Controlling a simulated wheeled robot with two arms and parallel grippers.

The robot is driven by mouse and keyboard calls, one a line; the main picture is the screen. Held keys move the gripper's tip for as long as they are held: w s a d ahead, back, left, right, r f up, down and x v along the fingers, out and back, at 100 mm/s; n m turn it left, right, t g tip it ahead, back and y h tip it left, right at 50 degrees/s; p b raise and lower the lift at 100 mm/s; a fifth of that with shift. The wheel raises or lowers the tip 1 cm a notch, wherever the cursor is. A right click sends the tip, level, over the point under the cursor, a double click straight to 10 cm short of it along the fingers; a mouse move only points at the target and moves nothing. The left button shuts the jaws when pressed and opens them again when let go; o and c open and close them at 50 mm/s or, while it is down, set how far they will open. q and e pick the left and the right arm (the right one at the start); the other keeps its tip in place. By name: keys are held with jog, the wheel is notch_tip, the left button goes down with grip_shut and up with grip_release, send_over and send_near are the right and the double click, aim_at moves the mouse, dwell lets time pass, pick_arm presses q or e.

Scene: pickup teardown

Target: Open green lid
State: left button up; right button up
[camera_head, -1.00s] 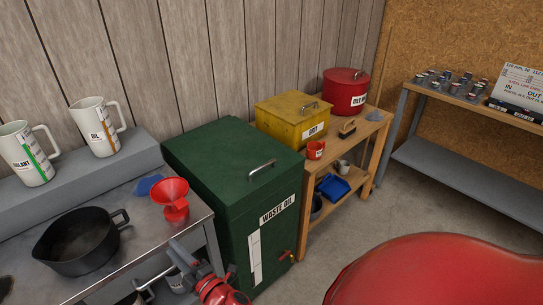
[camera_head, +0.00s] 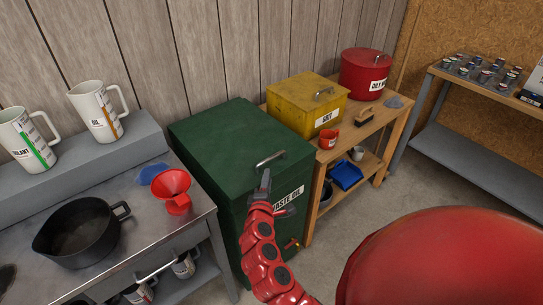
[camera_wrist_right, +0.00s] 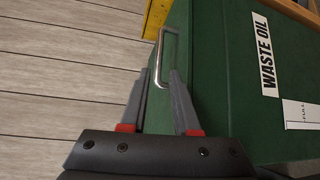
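The green waste oil box (camera_head: 234,215) stands against the wall, with its green lid (camera_head: 225,135) shut on top. A silver bar handle (camera_head: 270,160) sits near the lid's front edge. My right gripper (camera_head: 276,194) is in front of this handle, above the "WASTE OIL" label (camera_head: 287,198). In the right wrist view, its two grey fingers (camera_wrist_right: 160,75) are apart, with the handle (camera_wrist_right: 168,42) at and just beyond their tips. Nothing shows as clamped between them, and I cannot tell whether they touch the handle. My left gripper is out of view.
A metal bench on the left holds a black pan (camera_head: 78,230), a red funnel (camera_head: 172,187) and a blue cloth (camera_head: 153,173). A yellow grit box (camera_head: 306,103) and a red oily waste can (camera_head: 366,75) stand on the wooden shelf (camera_head: 372,132) to the right.

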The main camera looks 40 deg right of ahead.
aim_at(271, 157)
jog(key=p+x, duration=0.1)
jog(key=x, duration=1)
jog(key=shift+w+d+f, duration=0.1)
jog(key=shift+f, duration=0.05)
grip_shut()
dwell(1.0)
